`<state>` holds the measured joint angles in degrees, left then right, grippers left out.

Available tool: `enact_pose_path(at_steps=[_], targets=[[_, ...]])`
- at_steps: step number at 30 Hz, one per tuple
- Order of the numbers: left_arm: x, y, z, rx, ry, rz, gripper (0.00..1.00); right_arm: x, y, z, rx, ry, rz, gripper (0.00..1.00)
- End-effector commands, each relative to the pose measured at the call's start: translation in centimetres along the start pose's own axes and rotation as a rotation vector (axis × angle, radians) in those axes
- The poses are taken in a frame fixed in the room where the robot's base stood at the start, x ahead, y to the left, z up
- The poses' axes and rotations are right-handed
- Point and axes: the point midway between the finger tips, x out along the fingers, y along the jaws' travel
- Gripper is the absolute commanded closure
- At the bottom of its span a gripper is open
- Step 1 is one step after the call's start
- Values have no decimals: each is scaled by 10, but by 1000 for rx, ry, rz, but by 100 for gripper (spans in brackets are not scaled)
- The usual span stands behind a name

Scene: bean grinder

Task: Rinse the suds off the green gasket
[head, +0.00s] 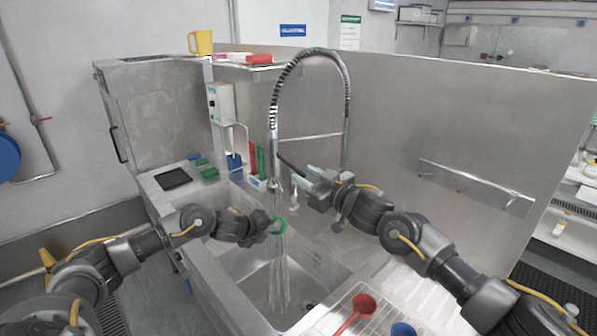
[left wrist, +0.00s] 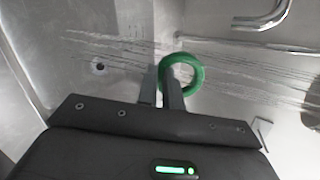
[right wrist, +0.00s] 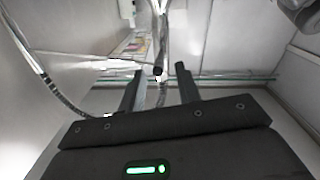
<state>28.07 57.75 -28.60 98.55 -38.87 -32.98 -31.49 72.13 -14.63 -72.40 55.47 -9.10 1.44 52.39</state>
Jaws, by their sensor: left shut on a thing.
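The green gasket (head: 284,221) is a ring held over the sink basin (head: 247,262). My left gripper (head: 267,226) is shut on it; the ring stands out past the fingertips in the left wrist view (left wrist: 199,76). Water (head: 280,270) runs from the tall spring-hose faucet (head: 273,115) into the basin. The streams pass at the gasket and across it in the left wrist view. I cannot make out suds on the gasket. My right gripper (head: 308,174) is beside the faucet, its fingers apart in the right wrist view (right wrist: 158,82), with a thin dark-tipped rod (right wrist: 158,72) showing between them.
A red ladle (head: 358,307) and a blue item (head: 402,329) lie on the drainboard at front right. Green and blue sponges (head: 203,165) and a black tray (head: 172,179) lie on the left counter. A shelf above holds a yellow jug (head: 201,42).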

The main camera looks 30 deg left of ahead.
Motion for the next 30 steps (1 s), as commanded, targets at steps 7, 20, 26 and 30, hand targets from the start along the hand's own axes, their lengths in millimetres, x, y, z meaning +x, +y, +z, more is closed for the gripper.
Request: enact_pose_path(at_steps=[7, 20, 26, 30], targets=[[0, 0, 0, 0, 0, 0, 100, 27, 0, 0, 0, -2, 1, 67], [0, 0, 0, 0, 0, 0, 100, 38, 0, 0, -3, 0, 1, 67], [0, 0, 0, 0, 0, 0, 100, 38, 0, 0, -2, 0, 1, 73], [0, 0, 0, 0, 0, 0, 100, 38, 0, 0, -2, 0, 1, 91]])
